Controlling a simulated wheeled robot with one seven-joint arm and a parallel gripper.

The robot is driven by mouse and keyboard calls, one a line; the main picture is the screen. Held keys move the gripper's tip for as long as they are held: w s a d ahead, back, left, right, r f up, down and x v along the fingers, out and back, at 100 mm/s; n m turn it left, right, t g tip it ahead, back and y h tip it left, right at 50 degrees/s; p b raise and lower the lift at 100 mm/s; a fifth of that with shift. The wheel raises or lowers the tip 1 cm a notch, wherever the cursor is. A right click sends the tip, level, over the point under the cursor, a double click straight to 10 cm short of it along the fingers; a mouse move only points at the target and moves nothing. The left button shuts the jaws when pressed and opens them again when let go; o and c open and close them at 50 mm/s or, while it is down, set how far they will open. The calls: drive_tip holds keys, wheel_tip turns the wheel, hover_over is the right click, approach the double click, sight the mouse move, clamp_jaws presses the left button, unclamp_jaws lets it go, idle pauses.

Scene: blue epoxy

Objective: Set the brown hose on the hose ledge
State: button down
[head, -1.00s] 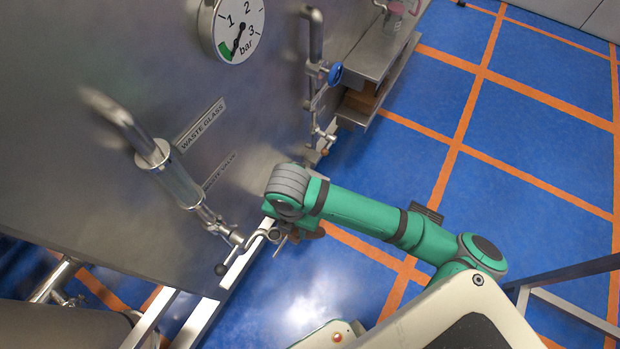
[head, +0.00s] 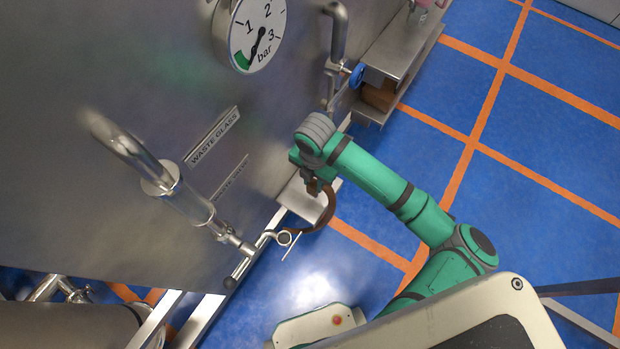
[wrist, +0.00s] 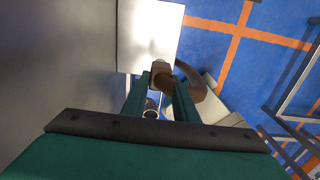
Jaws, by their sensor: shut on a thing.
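The brown hose (head: 327,214) hangs in a curve from my gripper (head: 314,184) down to the pipe end (head: 285,238) below the waste valve. In the wrist view my gripper (wrist: 160,82) is shut on the hose's end, and the hose (wrist: 196,86) bends away to the right. A bare metal plate, seemingly the hose ledge (head: 294,200), juts from the tank wall just below and beside my gripper. It shows in the wrist view as a bright flat plate (wrist: 148,38) just beyond the fingertips. I cannot tell whether the hose touches it.
The steel tank wall (head: 80,190) stands close on the left, with a waste glass pipe (head: 182,200) and a pressure gauge (head: 257,35). A steel shelf (head: 400,50) and a blue-handled valve (head: 356,75) are farther back. Blue floor (head: 440,110) lies open on the right.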

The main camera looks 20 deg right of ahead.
drive_tip(key=w+f, duration=0.5)
drive_tip(key=f, duration=0.4)
drive_tip(key=shift+w+d, duration=0.15)
drive_tip(key=shift+d, duration=0.15)
drive_tip(key=shift+f, duration=0.1)
drive_tip(key=c, duration=1.4)
unclamp_jaws()
wheel_tip(320, 180, up, 12)
